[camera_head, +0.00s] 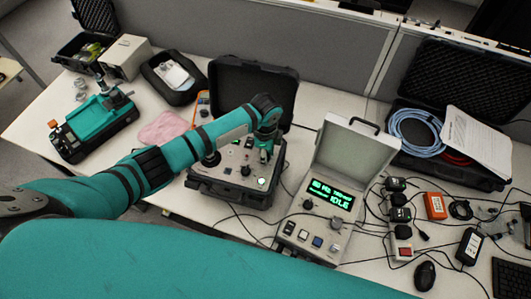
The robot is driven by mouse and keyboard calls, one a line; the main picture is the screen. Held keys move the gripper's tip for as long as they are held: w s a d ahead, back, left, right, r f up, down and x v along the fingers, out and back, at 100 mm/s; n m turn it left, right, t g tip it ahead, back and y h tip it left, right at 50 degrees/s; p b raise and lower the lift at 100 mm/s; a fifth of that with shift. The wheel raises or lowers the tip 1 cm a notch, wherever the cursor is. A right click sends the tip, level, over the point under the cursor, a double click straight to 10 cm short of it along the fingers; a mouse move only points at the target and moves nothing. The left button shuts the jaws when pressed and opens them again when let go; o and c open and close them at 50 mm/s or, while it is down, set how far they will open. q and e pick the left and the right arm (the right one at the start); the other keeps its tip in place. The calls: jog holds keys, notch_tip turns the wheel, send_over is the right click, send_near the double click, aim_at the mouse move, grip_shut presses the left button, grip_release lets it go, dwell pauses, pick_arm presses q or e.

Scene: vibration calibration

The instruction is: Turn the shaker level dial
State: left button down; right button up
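An open black case (225,193) with a grey control panel stands in the middle of the table. I cannot tell which one is the shaker level dial. My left arm reaches in from the left, and its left gripper (263,154) points down over the right part of the panel. It hides what lies under it. Its fingers are too small to tell open from shut, or whether they touch a knob. My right gripper is out of view.
A light instrument box (318,224) with a green display reading IDLE, knobs and buttons stands right of the case. Cables, an orange box (435,206) and a mouse (425,276) lie farther right. A teal machine (100,127) and a pink cloth (163,128) are at left.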

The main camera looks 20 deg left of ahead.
pick_arm(q)
jog(key=shift+w+r, duration=0.1)
jog(key=shift+r, duration=0.05)
jog(key=c, duration=1)
grip_release()
notch_tip(320, 180, up, 12)
jog(key=shift+f, duration=0.1)
